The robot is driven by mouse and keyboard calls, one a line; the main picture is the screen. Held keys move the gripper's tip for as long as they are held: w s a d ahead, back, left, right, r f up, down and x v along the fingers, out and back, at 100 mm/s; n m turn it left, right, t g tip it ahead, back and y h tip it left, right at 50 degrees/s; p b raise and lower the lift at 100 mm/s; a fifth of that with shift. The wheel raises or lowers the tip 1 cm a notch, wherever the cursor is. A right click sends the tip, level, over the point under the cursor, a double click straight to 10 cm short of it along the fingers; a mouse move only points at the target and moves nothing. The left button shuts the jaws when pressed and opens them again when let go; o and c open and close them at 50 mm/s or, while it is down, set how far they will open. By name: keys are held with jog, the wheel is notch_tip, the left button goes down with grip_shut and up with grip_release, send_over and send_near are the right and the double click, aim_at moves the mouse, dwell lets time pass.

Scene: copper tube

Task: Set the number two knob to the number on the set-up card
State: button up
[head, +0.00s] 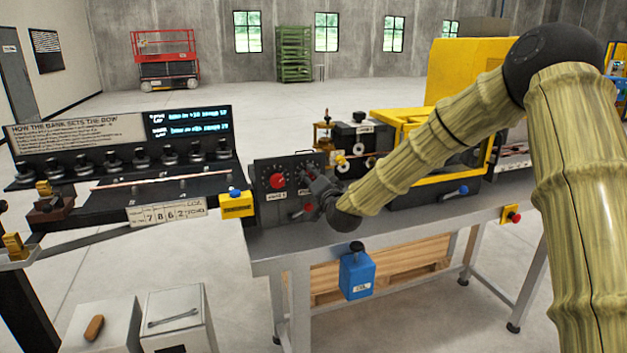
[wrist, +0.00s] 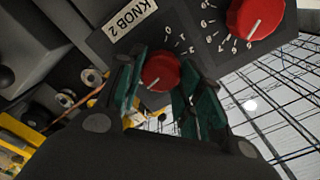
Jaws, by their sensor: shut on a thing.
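My gripper (wrist: 158,88) is closed around the red number two knob (wrist: 161,70), one green finger on each side, below the label KNOB 2 (wrist: 132,25). The knob's white pointer line slants to the lower left in the wrist view. A few dial digits show at its upper right; the others are hidden by the fingers. In the head view my gripper (head: 318,190) covers this knob on the dark control panel (head: 257,215). The other red knob (head: 277,181) is left of it. A white card strip (head: 167,214) seems to read 7 8 6 2; I cannot tell whether it is the set-up card.
A yellow box with a blue button (head: 237,206) stands left of the panel. A yellow-framed machine (head: 440,185) is behind my arm. The other red knob (wrist: 255,17) is close beside my fingers in the wrist view.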

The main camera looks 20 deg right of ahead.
jog(key=o, duration=1)
jog(key=shift+d, duration=0.1)
jog(key=shift+o, duration=0.2)
jog(key=s, duration=1.2)
jog(key=shift+d, duration=0.2)
